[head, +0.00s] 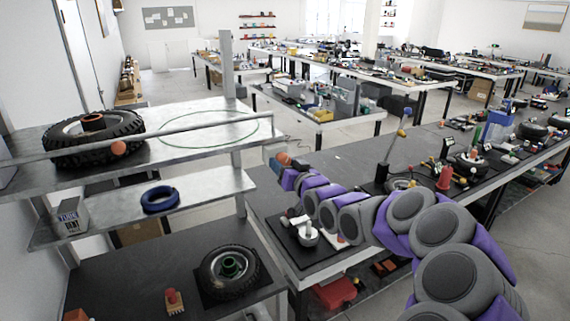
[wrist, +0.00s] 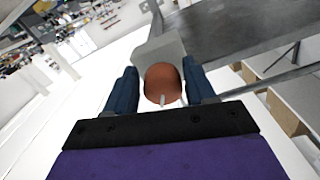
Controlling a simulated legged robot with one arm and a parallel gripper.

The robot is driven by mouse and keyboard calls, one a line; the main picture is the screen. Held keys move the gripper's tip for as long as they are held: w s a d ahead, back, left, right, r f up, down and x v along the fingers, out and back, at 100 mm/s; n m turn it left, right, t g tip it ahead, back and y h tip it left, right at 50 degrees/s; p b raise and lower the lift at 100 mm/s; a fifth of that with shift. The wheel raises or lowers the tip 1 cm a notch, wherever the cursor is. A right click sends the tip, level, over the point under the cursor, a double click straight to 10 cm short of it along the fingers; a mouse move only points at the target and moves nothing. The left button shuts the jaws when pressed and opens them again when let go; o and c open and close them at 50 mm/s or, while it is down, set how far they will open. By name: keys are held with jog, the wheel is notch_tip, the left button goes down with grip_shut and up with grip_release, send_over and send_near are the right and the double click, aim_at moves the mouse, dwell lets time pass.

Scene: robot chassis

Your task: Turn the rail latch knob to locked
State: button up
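An orange-brown round knob (wrist: 163,84) with a small pale pointer sits between my blue fingers in the wrist view, in front of a grey metal piece (wrist: 158,48). In the head view an orange knob (head: 283,158) shows at my gripper (head: 282,164), right of the shelf unit. My gripper is open, with one finger on each side of the knob. A narrow gap shows on its left; on its right I cannot tell whether the finger touches. Another orange ball (head: 118,148) is on the long metal rail (head: 190,127) at the left. The lock marking is not visible.
The shelf unit (head: 205,188) at the left holds a tyre (head: 72,150), a blue ring (head: 160,200) and a green hoop. A dark workbench (head: 270,200) with several parts lies under my arm.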

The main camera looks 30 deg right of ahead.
jog(key=shift+o, duration=1.1)
jog(key=shift+d+r, duration=0.1)
jog(key=shift+r, duration=0.1)
jog(key=shift+s, duration=0.1)
jog(key=shift+s, duration=0.2)
jog(key=s+b, duration=0.2)
jog(key=s, duration=1.5)
jog(key=shift+d, duration=0.4)
jog(key=shift+w+d+h, duration=0.1)
jog(key=shift+d+h, duration=0.2)
jog(key=shift+a+r, duration=0.1)
jog(key=shift+a, duration=0.35)
jog(key=shift+w, duration=0.1)
